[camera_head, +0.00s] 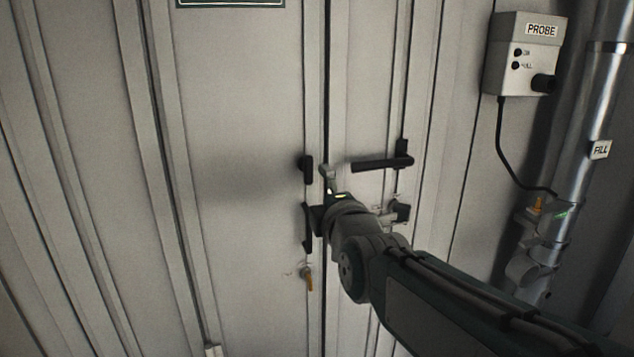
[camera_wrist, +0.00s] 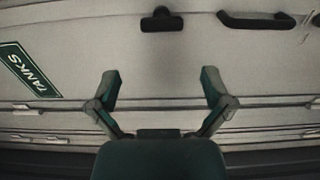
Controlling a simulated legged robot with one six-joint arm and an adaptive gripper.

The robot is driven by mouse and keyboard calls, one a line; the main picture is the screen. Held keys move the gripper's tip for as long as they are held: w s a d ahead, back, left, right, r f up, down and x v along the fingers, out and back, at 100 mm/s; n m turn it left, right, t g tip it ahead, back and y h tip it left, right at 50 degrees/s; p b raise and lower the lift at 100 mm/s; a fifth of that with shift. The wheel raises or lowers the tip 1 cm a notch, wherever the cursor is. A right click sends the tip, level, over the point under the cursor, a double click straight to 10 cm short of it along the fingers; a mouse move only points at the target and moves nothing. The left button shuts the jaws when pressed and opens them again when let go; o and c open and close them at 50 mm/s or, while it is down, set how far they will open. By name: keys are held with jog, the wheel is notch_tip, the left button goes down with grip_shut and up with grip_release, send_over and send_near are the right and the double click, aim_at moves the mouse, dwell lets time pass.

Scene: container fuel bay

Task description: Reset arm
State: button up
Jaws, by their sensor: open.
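My gripper (camera_head: 322,192) is in front of the pale double doors (camera_head: 250,130), near the seam between them. In the wrist view my gripper (camera_wrist: 160,76) shows two fingers spread wide with nothing between them. A black lever handle (camera_head: 376,163) lies level on the right door, just right of my gripper. A small black latch piece (camera_head: 306,165) is on the left door, and it also shows in the wrist view (camera_wrist: 161,20). A black pull handle (camera_head: 306,236) is below it, partly behind my gripper; it also shows in the wrist view (camera_wrist: 256,21).
A key with an orange tag (camera_head: 308,277) hangs under the pull handle. A PROBE box (camera_head: 523,58) with a cable is at upper right, beside a metal pipe (camera_head: 590,120) marked FILL. The left door face is clear.

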jog(key=shift+s+d, duration=0.1)
jog(key=shift+s, duration=0.3)
jog(key=s+d+f+m+g+h, duration=0.2)
jog(key=s+d+f+m+g, duration=0.4)
jog(key=s+f+m, duration=0.3)
jog(key=s+d+f+m+g+h, duration=0.3)
jog(key=s+d+f+m+g, duration=0.2)
jog(key=s+d+f+m, duration=0.3)
jog(key=s+f+m, duration=0.2)
jog(key=s+m, duration=0.2)
jog(key=s, duration=0.2)
jog(key=shift+f+g, duration=0.25)
jog(key=shift+g, duration=0.15)
